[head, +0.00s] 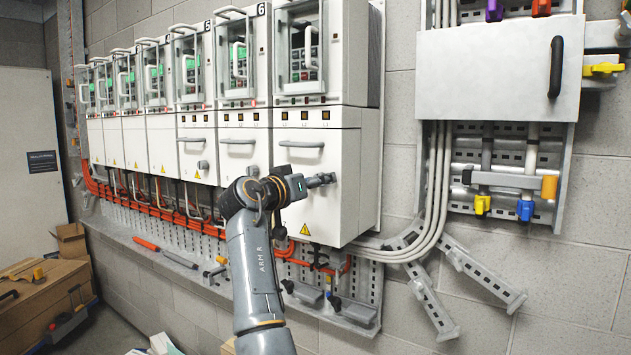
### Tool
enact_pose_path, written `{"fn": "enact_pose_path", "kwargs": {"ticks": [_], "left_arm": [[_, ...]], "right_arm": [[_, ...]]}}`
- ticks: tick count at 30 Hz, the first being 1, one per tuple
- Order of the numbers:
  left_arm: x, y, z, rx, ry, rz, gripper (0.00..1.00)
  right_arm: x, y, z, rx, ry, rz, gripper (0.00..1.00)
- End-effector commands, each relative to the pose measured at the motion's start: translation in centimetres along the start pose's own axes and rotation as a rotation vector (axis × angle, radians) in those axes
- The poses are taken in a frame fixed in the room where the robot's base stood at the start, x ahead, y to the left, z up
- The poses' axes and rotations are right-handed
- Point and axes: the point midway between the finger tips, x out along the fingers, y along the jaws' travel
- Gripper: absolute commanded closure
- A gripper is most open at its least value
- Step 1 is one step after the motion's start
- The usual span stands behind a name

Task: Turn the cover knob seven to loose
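The rightmost drive in the row (362,130) has a white lower cover (308,215) with a grey handle (301,144) and a yellow warning sticker. Its number label is not visible; the neighbour to its left carries a 6. My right gripper (327,180) reaches in from below, its fingers at the right part of this cover, below the handle. The cover knob is not clearly seen there; the fingers seem to hide it. I cannot tell whether they are closed on it. The cover looks shut. My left gripper is not in view.
Several similar drives (192,100) run left, with projecting handles and knobs (203,165). A perforated tray (340,305) and orange cables (150,208) lie below. A grey box with a black handle (490,75) hangs at right. A wooden crate (40,305) stands lower left.

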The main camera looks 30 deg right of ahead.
Motion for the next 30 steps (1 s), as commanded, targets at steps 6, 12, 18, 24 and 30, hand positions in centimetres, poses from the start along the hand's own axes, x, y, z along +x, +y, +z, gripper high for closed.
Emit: {"fn": "enact_pose_path", "kwargs": {"ticks": [6,12,18,24,30], "left_arm": [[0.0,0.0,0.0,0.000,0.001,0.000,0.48],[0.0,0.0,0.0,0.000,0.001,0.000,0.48],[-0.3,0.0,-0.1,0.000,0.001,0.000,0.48],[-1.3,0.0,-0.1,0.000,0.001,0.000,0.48],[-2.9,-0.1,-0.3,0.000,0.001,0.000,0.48]], "right_arm": [[0.0,0.0,0.0,0.000,0.000,0.000,0.83],[-0.1,0.0,0.0,-0.001,0.001,0.000,1.00],[-0.1,0.0,-0.1,-0.026,0.001,0.000,1.00],[-0.1,0.1,-0.3,-0.121,0.003,0.000,1.00],[0.0,0.2,-0.5,-0.281,0.002,0.001,1.00]]}}
